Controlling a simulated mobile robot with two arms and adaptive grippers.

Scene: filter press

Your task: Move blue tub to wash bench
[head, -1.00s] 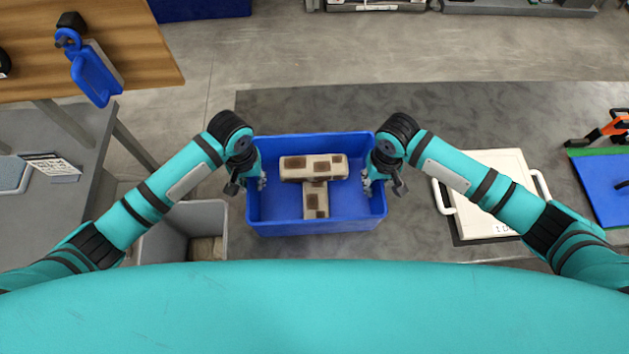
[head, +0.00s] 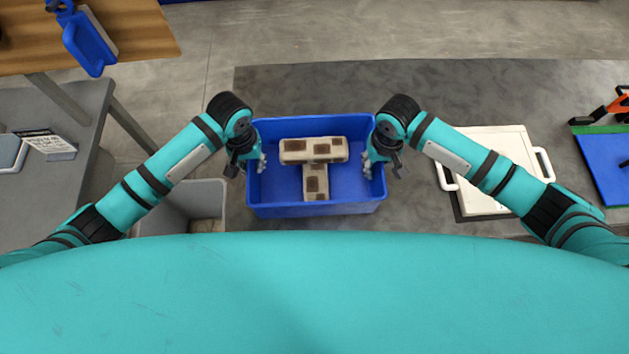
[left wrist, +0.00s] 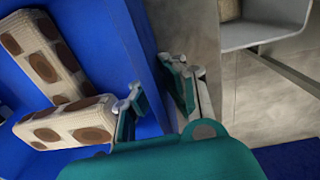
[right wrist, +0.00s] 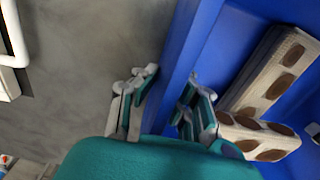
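The blue tub (head: 315,210) is in the middle of the head view, over the dark grey surface. Two beige blocks with brown patches lie inside it, one crosswise (head: 313,150) and one lengthwise (head: 316,184). Whether the tub's base touches the surface is hidden.
A white board with handles (head: 490,160) lies right of the tub. A blue mat (head: 606,165) and an orange-black tool (head: 612,105) are at the far right. A grey bin (head: 205,200) stands at the left below. A grey bench (head: 50,120) and wooden top (head: 120,30) are further left.

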